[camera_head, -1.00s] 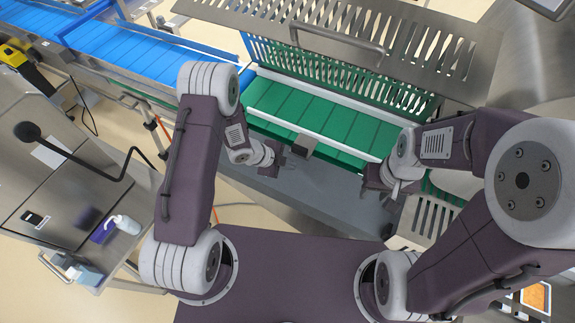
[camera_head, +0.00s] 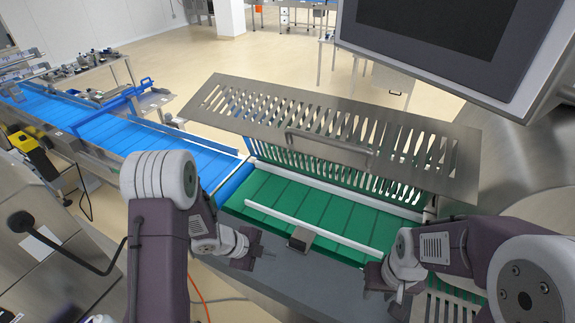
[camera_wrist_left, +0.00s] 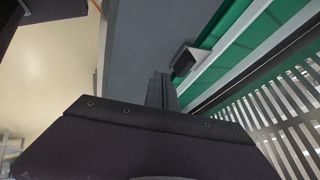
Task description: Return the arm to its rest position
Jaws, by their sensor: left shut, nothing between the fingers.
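My left gripper (camera_head: 262,249) is in front of the green conveyor's near edge, beside a small grey block on the rail. It is shut and empty. In the left wrist view its shut fingers (camera_wrist_left: 161,90) point toward the grey machine side, with the green belt to the right. My right gripper (camera_head: 398,300) hangs near the front right end of the green conveyor (camera_head: 325,208). Its fingers are small and partly hidden, so I cannot tell whether they are open.
A slotted steel guard (camera_head: 330,125) stands raised over the green belt. A blue conveyor (camera_head: 130,135) joins it at the left. A dark screen (camera_head: 440,40) hangs at the upper right.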

